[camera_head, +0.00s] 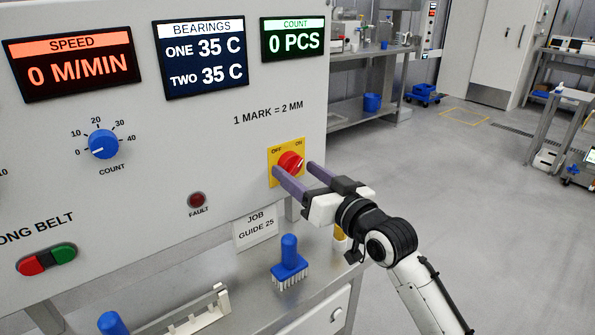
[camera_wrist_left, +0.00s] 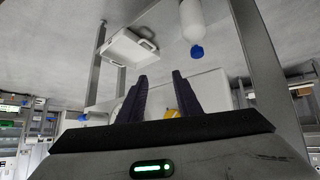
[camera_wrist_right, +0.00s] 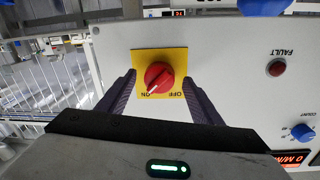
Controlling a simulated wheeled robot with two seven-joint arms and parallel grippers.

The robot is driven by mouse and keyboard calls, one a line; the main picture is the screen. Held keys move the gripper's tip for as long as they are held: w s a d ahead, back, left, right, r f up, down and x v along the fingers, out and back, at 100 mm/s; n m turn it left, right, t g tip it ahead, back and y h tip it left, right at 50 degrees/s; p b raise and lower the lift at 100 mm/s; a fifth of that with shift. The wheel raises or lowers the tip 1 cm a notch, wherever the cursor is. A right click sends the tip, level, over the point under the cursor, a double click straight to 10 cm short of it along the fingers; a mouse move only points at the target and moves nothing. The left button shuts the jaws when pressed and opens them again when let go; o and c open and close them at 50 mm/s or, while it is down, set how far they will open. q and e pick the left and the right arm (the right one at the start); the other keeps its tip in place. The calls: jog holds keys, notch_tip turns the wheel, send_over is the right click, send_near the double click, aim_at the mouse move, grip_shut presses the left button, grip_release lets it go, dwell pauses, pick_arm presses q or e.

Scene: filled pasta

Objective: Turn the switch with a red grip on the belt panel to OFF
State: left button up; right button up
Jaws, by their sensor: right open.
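The switch has a red round grip (camera_head: 291,162) on a yellow plate marked OFF and ON, on the grey belt panel (camera_head: 235,140). The white mark on the grip points toward ON. My right gripper (camera_head: 295,169) is open in front of the switch, one purple finger on each side of the grip. In the right wrist view the red grip (camera_wrist_right: 158,77) sits between the open fingers, apart from both. My left gripper (camera_wrist_left: 159,80) is out of the head view; its own wrist view shows its fingers apart and nothing between them.
A count dial (camera_head: 103,144), a fault lamp (camera_head: 197,200) and a red and green button pair (camera_head: 47,260) are also on the panel. A blue-handled brush (camera_head: 289,262) stands on the bench below.

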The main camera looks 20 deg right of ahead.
jog(key=shift+w+a, duration=0.2)
jog(key=shift+w, duration=0.35)
pick_arm(q)
jog(key=shift+w, duration=0.1)
pick_arm(e)
jog(key=c, duration=1.1)
pick_arm(q)
jog(key=shift+w+r, duration=0.15)
jog(key=shift+w, duration=0.05)
pick_arm(e)
jog(key=shift+o, duration=0.2)
